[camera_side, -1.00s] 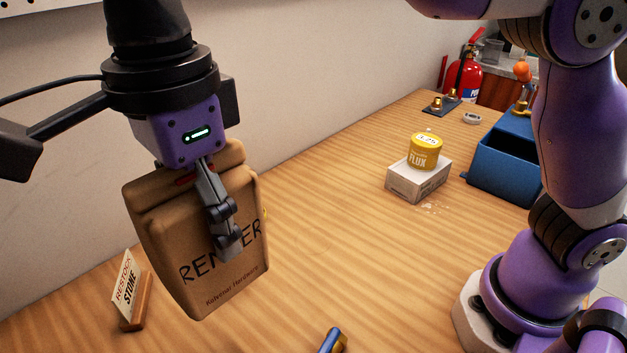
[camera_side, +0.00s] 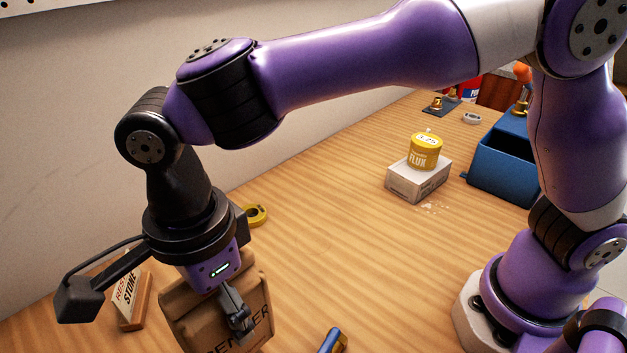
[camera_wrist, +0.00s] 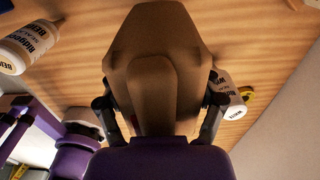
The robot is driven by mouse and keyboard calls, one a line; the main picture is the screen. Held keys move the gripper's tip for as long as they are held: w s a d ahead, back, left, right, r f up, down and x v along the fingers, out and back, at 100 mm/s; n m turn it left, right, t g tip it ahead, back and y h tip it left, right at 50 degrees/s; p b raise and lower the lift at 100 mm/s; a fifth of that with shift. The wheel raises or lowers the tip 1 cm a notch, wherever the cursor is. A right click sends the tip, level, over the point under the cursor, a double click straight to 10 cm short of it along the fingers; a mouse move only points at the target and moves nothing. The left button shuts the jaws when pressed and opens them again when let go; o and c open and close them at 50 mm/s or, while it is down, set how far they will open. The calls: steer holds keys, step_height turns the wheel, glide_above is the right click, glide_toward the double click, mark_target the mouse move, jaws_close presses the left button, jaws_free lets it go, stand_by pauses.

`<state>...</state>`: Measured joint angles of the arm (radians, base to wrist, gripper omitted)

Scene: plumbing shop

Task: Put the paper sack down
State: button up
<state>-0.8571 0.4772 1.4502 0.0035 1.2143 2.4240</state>
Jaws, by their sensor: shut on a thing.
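The brown paper sack (camera_side: 183,315) with dark lettering is at the bottom left of the side view, its lower part cut off by the frame edge. My gripper (camera_side: 240,322) is shut on it, with a finger against its lettered face. In the wrist view the sack (camera_wrist: 152,45) fills the middle, between the two fingers of my gripper (camera_wrist: 160,118). I cannot tell whether the sack's base touches the wooden table (camera_side: 310,235).
A sign on a wooden block (camera_side: 131,300) stands close left of the sack. A yellow ring (camera_side: 256,214) lies behind it. A blue-and-yellow object (camera_side: 331,341) lies to its right. A yellow flux tin (camera_side: 425,150) sits on a white box (camera_side: 417,180), near a blue bin (camera_side: 490,175).

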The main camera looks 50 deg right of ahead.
mark_target(228, 328)
steer(key=shift+f, duration=2.45)
steer(key=shift+f, duration=0.15)
steer(key=o, duration=1.4)
steer(key=shift+c, duration=0.2)
